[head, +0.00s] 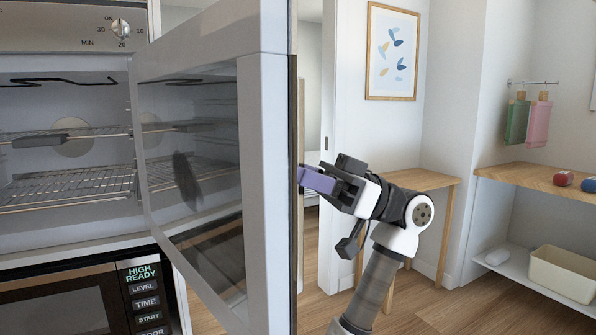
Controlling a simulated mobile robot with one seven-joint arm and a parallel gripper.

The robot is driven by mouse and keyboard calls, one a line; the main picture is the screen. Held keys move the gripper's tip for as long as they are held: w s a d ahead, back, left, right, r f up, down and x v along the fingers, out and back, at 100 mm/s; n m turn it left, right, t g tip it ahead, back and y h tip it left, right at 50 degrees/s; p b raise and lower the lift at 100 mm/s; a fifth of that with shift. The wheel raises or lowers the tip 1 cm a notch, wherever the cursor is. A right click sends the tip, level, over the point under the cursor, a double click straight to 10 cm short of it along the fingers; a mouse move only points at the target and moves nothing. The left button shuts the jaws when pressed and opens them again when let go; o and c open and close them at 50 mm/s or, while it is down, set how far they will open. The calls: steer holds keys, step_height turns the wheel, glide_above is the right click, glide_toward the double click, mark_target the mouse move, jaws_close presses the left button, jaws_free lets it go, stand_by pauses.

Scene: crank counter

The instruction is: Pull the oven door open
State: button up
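The oven (70,30) stands at the left with wire racks (70,186) showing inside its cavity. Its oven door (262,190) is swung wide open, hinged on the right side of the cavity and reaching toward me. The door's inner glass faces left; its outer face is turned away and shows only as a dark edge. My gripper (304,176) is just right of the door's edge, with purple fingers pointing left at it. The fingertips reach the door's edge in the picture. I cannot tell whether they touch it or hold a handle, as that side is hidden.
A microwave-like appliance (60,305) with a button panel sits below the oven. A wooden side table (425,180) stands behind my arm. At the right are a wooden shelf (530,178) with two small cans and a cream bin (562,272) below. Open floor lies right of the door.

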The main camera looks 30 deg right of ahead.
steer(key=shift+s+d, duration=0.1)
steer(key=shift+d, duration=0.05)
steer(key=b+v, duration=0.1)
steer(key=v, duration=1.2)
steer(key=shift+d, duration=0.4)
steer(key=shift+s+f, duration=0.1)
steer(key=shift+f, duration=0.05)
